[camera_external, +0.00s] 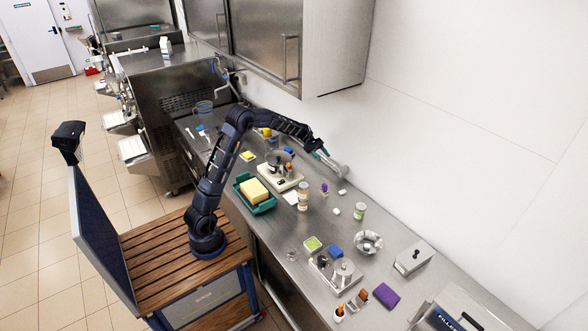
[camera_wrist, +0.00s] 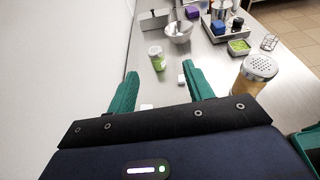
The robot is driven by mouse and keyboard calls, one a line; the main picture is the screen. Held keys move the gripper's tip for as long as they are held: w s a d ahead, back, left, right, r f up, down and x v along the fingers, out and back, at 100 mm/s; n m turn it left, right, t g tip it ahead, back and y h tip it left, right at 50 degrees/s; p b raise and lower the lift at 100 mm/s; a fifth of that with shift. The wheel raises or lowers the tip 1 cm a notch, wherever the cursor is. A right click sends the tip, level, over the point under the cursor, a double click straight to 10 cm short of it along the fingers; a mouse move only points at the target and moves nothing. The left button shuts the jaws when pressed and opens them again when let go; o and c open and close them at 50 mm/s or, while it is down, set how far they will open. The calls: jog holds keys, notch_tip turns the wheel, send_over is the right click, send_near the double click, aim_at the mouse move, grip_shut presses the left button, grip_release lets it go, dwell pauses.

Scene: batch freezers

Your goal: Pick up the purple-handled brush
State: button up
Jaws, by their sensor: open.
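A small upright thing with a purple top (camera_external: 324,188) stands on the steel counter in the external view. It looks like the purple-handled brush, but it is too small to be sure. My gripper (camera_external: 322,153) is above the counter near the wall, up and slightly left of it in the picture, and apart from it. In the wrist view my gripper (camera_wrist: 161,72) shows two teal fingers spread wide with nothing held between them. I cannot make out the brush in the wrist view.
A shaker (camera_wrist: 257,72), a green-labelled jar (camera_wrist: 157,60), small white blocks (camera_wrist: 181,79) and a metal bowl (camera_wrist: 178,33) stand on the counter. A teal tray (camera_external: 263,208) holds a yellow block. A purple cloth or sponge (camera_external: 386,295) lies farther along. The wall is close.

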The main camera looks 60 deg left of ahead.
aim_at(320, 181)
notch_tip(320, 181, down, 19)
jog(key=shift+r, duration=0.2)
jog(key=shift+x, duration=2.5)
jog(key=shift+c, duration=0.3)
grip_shut()
